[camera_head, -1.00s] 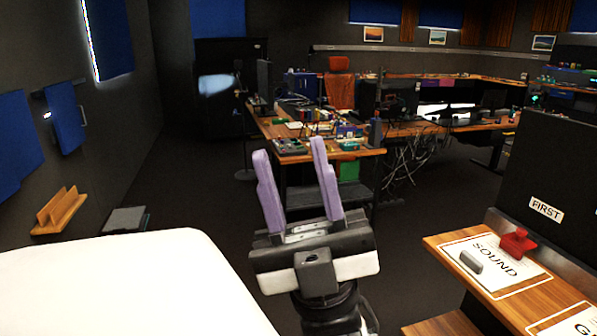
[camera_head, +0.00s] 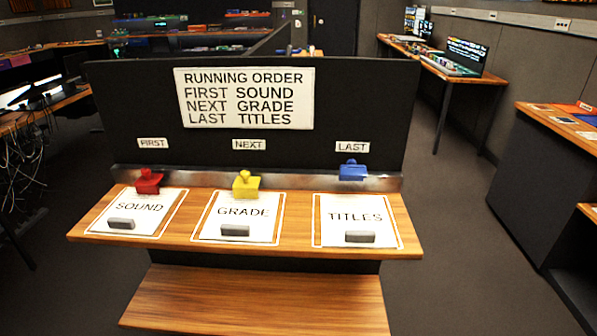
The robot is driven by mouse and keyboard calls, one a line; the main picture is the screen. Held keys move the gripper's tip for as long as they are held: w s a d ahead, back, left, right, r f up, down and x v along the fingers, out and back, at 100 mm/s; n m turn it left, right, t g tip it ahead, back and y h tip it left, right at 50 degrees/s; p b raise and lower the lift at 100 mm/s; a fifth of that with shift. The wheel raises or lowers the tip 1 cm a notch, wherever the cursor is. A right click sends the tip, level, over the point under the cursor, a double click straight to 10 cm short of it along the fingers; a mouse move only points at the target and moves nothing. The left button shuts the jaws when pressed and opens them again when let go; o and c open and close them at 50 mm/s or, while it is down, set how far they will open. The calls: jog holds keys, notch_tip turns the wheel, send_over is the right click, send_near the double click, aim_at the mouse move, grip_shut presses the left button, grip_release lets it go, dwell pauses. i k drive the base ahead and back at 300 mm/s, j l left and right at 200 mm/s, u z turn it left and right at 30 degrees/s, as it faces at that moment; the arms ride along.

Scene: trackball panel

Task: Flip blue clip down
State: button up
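The blue clip (camera_head: 352,171) is at the right end of the panel, under the "LAST" label (camera_head: 352,147) and at the metal strip behind the "TITLES" sheet (camera_head: 357,216). It looks raised above the desk surface; its exact tilt is too small to tell. A red clip (camera_head: 149,182) is at the left behind the "SOUND" sheet (camera_head: 139,209). A yellow clip (camera_head: 245,184) is in the middle behind the "GRADE" sheet (camera_head: 243,214). My gripper is not in the current view.
A dark upright board (camera_head: 130,100) with a "RUNNING ORDER" sign (camera_head: 244,98) stands behind the wooden desk (camera_head: 300,245). A grey block lies on each sheet. A lower wooden shelf (camera_head: 260,300) juts out in front. Open floor (camera_head: 450,220) lies to the right.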

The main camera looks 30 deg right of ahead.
aim_at(349, 172)
jog(key=l+u, duration=0.2)
jog(key=u, duration=0.15)
jog(key=l+u, duration=0.2)
jog(key=u, duration=0.15)
jog(key=l+u, duration=0.6)
jog(key=l, duration=0.2)
jog(key=k+l+u, duration=0.1)
jog(key=l+u, duration=0.2)
jog(key=k+l+u, duration=0.1)
jog(key=l, duration=0.25)
jog(key=k+l+u, duration=0.1)
jog(key=l, duration=0.25)
jog(key=k+l+u, duration=0.1)
jog(key=l, duration=0.25)
jog(key=k+l, duration=0.2)
jog(key=l, duration=0.25)
jog(key=k+l, duration=0.2)
jog(key=l, duration=0.2)
jog(key=k+l+u, duration=0.1)
jog(key=l, duration=0.35)
jog(key=k+l, duration=0.55)
jog(key=l, duration=0.3)
jog(key=i+l+u, duration=0.1)
jog(key=l+u, duration=0.15)
jog(key=u, duration=0.15)
jog(key=i+l+u, duration=0.1)
jog(key=l+u, duration=0.5)
jog(key=u, duration=0.15)
